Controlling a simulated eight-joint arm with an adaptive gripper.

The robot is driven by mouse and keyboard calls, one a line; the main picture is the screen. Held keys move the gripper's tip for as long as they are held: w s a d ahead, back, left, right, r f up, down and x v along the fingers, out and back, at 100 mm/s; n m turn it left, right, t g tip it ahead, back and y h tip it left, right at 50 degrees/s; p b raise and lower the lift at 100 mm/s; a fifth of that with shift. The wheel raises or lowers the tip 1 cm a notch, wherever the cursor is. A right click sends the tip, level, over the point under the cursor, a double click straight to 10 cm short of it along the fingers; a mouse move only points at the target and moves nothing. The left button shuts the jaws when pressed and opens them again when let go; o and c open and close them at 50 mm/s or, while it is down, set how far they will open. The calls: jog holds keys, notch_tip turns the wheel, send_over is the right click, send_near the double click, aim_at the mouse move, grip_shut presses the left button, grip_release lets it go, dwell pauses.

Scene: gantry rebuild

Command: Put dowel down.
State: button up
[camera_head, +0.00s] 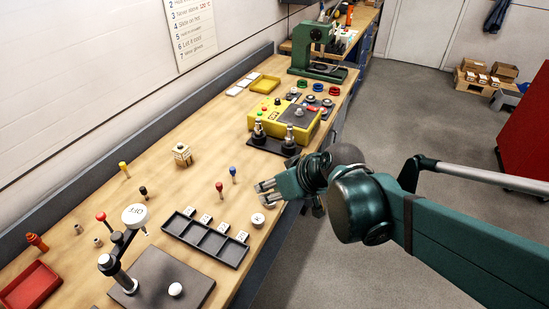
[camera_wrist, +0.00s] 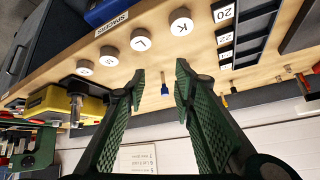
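Several colour-topped pegs stand on the workbench (camera_head: 150,217); none is labelled as the dowel. A blue-topped peg (camera_head: 233,171) stands upright, with a red-topped peg (camera_head: 219,187) beside it. A yellow-topped peg (camera_head: 123,167) and a dark-topped peg (camera_head: 143,191) stand farther left. My gripper (camera_head: 266,192) is low over the bench's right edge, right of the blue-topped peg. In the wrist view my gripper (camera_wrist: 159,72) has its fingers apart with nothing held. The blue-topped peg (camera_wrist: 165,89) shows beyond the gap, apart from the fingers.
A dark compartment tray (camera_head: 206,240) with numbered tags lies nearby, beside a lettered white disc (camera_head: 257,220). A lever stand with a round head (camera_head: 135,216) is at front left. A yellow control box (camera_head: 284,120) and green press (camera_head: 316,55) stand farther back.

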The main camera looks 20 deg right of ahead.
jog(key=s+d+r+m+h, duration=0.3)
jog(key=s+d+r, duration=0.1)
jog(key=s, duration=0.3)
jog(key=shift+s+d+r+h, duration=0.2)
jog(key=shift+s+r+h, duration=0.05)
jog(key=shift+h, duration=0.05)
